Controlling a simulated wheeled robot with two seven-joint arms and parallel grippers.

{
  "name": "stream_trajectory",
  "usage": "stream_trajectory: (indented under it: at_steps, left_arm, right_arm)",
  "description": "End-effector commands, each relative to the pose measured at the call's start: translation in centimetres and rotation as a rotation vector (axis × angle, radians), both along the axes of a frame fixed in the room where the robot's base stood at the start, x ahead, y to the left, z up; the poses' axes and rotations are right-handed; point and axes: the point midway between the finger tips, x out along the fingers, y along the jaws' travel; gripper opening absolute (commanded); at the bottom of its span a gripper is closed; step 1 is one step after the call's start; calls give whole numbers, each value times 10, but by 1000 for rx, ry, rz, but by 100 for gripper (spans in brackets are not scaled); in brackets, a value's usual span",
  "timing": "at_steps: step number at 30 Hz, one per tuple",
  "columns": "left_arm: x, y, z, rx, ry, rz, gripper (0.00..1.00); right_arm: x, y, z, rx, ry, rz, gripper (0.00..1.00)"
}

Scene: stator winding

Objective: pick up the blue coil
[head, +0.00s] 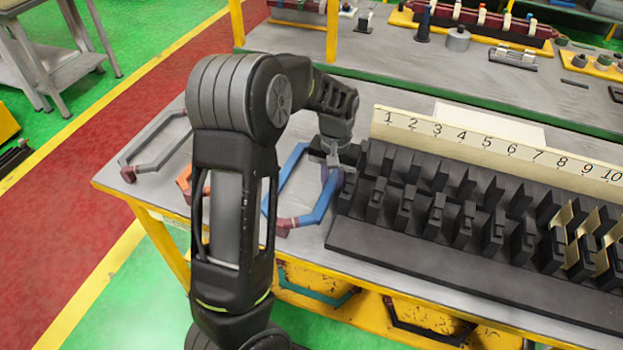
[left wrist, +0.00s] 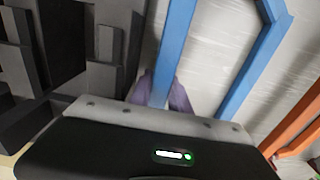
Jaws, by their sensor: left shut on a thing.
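The blue coil (head: 327,196) is a long six-sided loop with reddish wrapped parts, at the left end of the black slotted block. My left gripper (head: 335,164) is shut on the coil's right side, close to the block. In the left wrist view the fingers (left wrist: 164,92) close around one blue bar of the coil (left wrist: 176,42). I cannot tell whether the coil is lifted off the table. My right gripper is not in view.
The black slotted block (head: 400,250) with a numbered strip (head: 480,143) fills the table's right. A grey coil (head: 155,150) lies at the left. An orange coil (head: 184,180) is partly hidden behind my left arm. A second workbench (head: 390,62) stands behind.

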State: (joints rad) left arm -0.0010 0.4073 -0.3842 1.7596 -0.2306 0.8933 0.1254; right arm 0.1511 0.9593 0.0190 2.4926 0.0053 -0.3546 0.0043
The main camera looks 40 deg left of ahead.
Motion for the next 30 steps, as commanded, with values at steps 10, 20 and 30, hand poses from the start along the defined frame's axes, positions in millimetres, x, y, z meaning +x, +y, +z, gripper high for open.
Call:
stream_trajectory:
  at_steps: [10, 20, 30]
  left_arm:
    - [1, 0, 9, 0, -4, 0, 0]
    - [2, 0, 52, 1, -7, -1, 0]
    - [1, 0, 126, 1, -6, -1, 0]
  right_arm:
    - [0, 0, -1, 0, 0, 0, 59]
    - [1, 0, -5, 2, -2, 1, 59]
    - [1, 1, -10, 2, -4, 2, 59]
